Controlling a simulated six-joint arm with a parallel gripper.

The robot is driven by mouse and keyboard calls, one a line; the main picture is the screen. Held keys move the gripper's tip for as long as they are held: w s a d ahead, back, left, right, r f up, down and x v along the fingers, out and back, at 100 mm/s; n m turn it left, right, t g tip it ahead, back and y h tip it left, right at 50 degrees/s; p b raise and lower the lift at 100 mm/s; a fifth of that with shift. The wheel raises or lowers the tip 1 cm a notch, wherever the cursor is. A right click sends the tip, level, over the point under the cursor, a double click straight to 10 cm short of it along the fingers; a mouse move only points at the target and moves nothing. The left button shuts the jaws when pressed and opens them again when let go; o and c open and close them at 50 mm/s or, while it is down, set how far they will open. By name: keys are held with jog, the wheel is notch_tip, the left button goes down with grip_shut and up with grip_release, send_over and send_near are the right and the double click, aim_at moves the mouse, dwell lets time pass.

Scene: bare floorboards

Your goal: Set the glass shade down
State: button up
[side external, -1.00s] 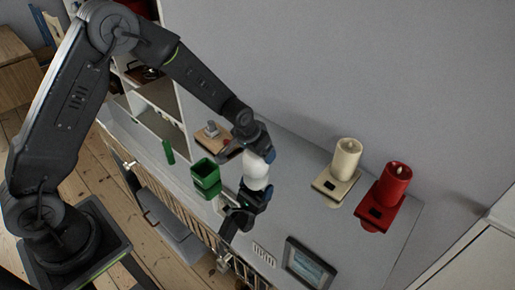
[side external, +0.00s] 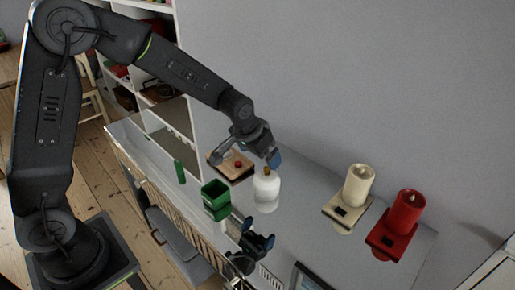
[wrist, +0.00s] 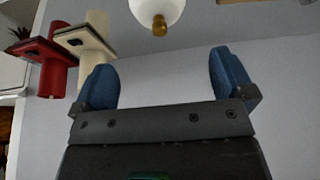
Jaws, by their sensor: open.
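The glass shade (side external: 266,190) is a white, rounded bottle-like piece with a small gold tip on top. It appears to stand upright on the grey tabletop (side external: 310,212), right of the green cup. My gripper (side external: 245,157) is open above it, its blue fingers spread and nothing held between them. In the wrist view, the open fingers (wrist: 164,68) show empty, and the shade (wrist: 157,9) hangs in at the top edge, cut off, its gold tip pointing down towards them. It is apart from both fingers there.
A green square cup (side external: 216,200) and a green stick (side external: 179,172) stand to the left. A wooden block (side external: 232,166) lies behind. A black device with blue tips (side external: 257,242) sits in front of the shade.

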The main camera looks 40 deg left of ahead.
jog(key=shift+v, duration=1.05)
jog(key=s+r, duration=0.4)
jog(key=s, duration=0.4)
jog(key=s+a+r, duration=0.1)
jog(key=s+r, duration=0.3)
jog(key=s, duration=0.4)
jog(key=s+a+r+t, duration=0.1)
jog(key=s+r, duration=0.4)
jog(key=s, duration=0.3)
jog(key=shift+s, duration=0.35)
